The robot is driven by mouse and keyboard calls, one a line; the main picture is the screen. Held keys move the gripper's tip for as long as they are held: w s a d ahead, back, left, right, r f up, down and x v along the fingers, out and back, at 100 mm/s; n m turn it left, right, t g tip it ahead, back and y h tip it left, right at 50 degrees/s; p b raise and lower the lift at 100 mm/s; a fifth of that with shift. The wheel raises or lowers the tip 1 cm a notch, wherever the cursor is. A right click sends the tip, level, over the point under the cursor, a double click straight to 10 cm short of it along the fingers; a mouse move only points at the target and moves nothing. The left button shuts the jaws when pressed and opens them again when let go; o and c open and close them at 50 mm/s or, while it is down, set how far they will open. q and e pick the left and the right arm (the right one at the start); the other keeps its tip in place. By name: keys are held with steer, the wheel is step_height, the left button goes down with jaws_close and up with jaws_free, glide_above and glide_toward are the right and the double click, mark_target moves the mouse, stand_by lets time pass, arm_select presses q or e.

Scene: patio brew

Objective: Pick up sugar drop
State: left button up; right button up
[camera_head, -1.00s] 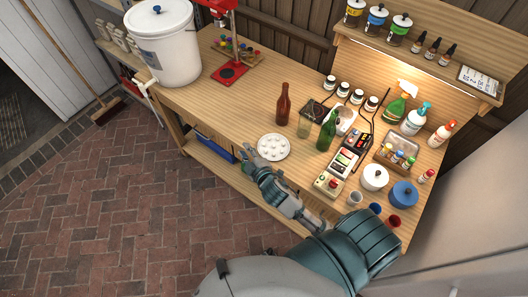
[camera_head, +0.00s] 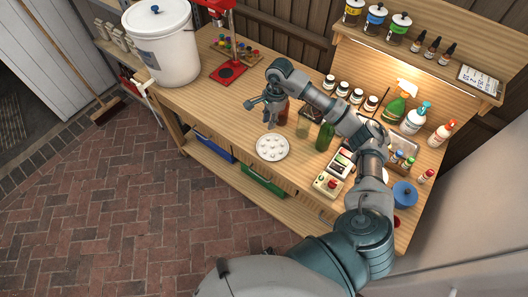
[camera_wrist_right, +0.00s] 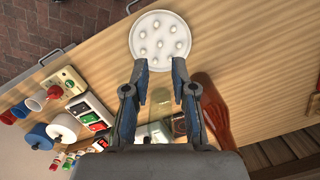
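Several small white sugar drops (camera_wrist_right: 160,42) lie spread on a round white plate (camera_head: 272,158) on the wooden bench. In the right wrist view the plate (camera_wrist_right: 136,32) is at the top, beyond my fingertips. My right gripper (camera_head: 270,120) is above the bench, behind the plate in the head view. In the right wrist view its two fingers (camera_wrist_right: 161,80) are apart with nothing between them. A brown bottle (camera_wrist_right: 212,100) stands right beside one finger; whether they touch I cannot tell. My left gripper is not in view.
A control box with a red button (camera_head: 327,184) is near the front edge.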

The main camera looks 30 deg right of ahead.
steer(key=p, duration=0.2)
glide_above(265, 151)
steer(key=d, duration=0.1)
steer(key=f, duration=1.1)
steer(key=shift+w+d, duration=0.2)
steer(key=shift+w, duration=0.05)
steer(key=shift+a+f, duration=0.15)
steer(key=shift+f, duration=0.5)
steer(key=f+p, duration=0.1)
steer(key=f, duration=0.1)
steer(key=a+f, duration=0.1)
steer(key=f, duration=0.1)
steer(key=shift+s+f+p, duration=0.15)
steer(key=shift+f+p, duration=0.05)
steer(key=shift+p, duration=0.2)
steer(key=shift+d+f, duration=0.1)
steer(key=shift+f, duration=0.15)
steer(key=c, duration=0.5)
